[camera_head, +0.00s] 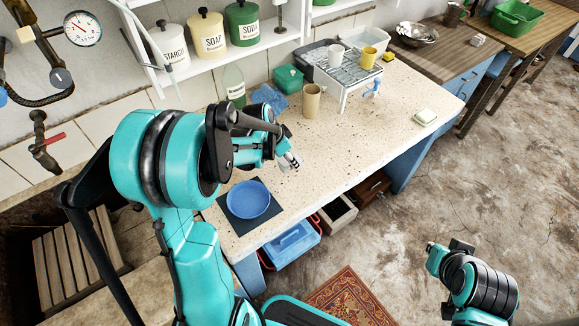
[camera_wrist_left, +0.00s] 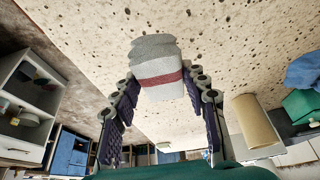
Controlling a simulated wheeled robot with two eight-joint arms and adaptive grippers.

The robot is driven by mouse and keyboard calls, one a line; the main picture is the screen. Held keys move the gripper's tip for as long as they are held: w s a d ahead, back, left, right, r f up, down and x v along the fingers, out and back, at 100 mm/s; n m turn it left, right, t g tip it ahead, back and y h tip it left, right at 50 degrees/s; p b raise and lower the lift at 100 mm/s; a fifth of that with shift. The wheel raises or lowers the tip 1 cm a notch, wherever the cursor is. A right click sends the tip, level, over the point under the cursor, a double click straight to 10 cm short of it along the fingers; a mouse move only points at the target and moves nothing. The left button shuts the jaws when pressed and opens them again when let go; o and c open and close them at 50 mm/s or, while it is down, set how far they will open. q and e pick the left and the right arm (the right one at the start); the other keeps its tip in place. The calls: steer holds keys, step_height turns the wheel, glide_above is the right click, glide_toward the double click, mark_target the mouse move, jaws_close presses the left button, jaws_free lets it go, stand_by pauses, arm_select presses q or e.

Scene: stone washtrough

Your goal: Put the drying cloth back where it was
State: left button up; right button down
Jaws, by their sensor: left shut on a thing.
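The drying cloth (camera_wrist_left: 157,60), off-white with a dark red stripe, is a folded piece between the fingers of my left gripper (camera_wrist_left: 160,90) in the left wrist view. My left gripper is shut on it. In the head view my left gripper (camera_head: 284,158) hangs over the speckled stone counter, left of its middle, and only a small pale bit of the cloth (camera_head: 292,161) shows. I cannot tell whether the cloth touches the counter. My right gripper (camera_head: 440,257) is at the lower right over the floor, away from the counter; its fingers are not clear.
A blue plate (camera_head: 249,199) on a dark mat lies at the counter's near-left part. A tan cup (camera_head: 312,100), blue crumpled cloth (camera_head: 268,98), green box (camera_head: 288,78) and dish rack (camera_head: 344,66) stand behind. A soap dish (camera_head: 425,117) lies right. The counter's middle is clear.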

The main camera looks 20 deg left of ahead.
mark_target(291, 166)
arm_select(q)
steer(key=f, duration=0.1)
steer(key=f+b, duration=0.2)
steer(key=shift+s+a+f, duration=0.1)
steer(key=shift+s+f, duration=0.25)
steer(key=shift+f, duration=0.2)
steer(key=shift+w+d, duration=0.4)
steer(key=shift+f, duration=0.1)
steer(key=o, duration=1.1)
